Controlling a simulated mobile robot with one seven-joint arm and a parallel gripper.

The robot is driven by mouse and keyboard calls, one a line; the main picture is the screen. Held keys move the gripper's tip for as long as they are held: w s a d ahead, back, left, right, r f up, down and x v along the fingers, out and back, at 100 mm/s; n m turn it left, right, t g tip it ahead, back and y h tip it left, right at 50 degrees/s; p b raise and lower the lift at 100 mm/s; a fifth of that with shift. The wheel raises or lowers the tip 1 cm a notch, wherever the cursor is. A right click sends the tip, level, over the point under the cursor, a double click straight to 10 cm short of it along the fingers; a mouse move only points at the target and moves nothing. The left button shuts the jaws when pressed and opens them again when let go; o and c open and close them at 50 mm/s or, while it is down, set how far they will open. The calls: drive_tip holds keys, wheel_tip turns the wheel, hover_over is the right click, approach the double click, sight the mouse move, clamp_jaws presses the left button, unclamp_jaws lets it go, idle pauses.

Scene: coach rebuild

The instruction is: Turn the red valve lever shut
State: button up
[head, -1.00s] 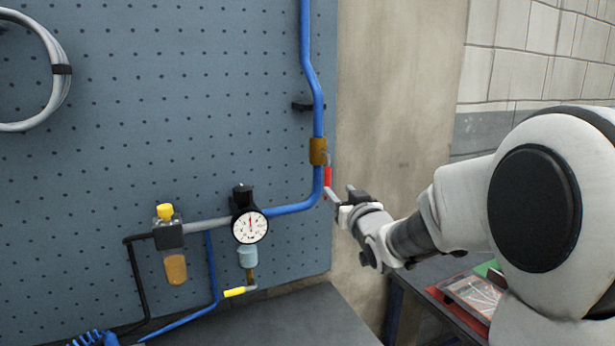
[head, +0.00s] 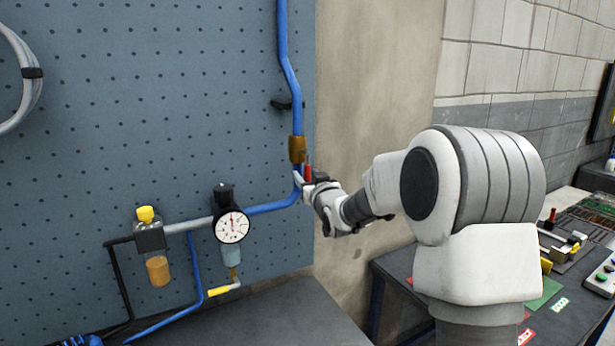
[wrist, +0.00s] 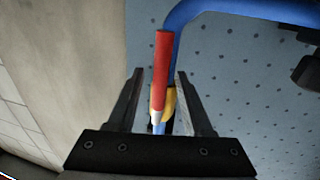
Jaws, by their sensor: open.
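The red valve lever (head: 307,172) points downward beside the blue pipe, just below the brass valve body (head: 297,149) in the head view. My gripper (head: 304,183) is at the lower part of the lever and hides some of it. In the wrist view, the red lever (wrist: 161,70) stands between the two dark fingers of my open gripper (wrist: 158,78). A gap shows on each side of the lever, so the fingers look apart from it. The yellowish valve body (wrist: 171,103) shows behind the lever's pale end.
The blue pipe (head: 285,50) runs down the pegboard (head: 150,90) and bends left to a gauge (head: 231,226). A yellow-handled tap (head: 222,290) is below the gauge. A dark bench (head: 270,325) is underneath. A cluttered table (head: 400,285) stands at right.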

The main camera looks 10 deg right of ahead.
drive_tip(key=shift+c, duration=0.3)
clamp_jaws()
idle(1.1)
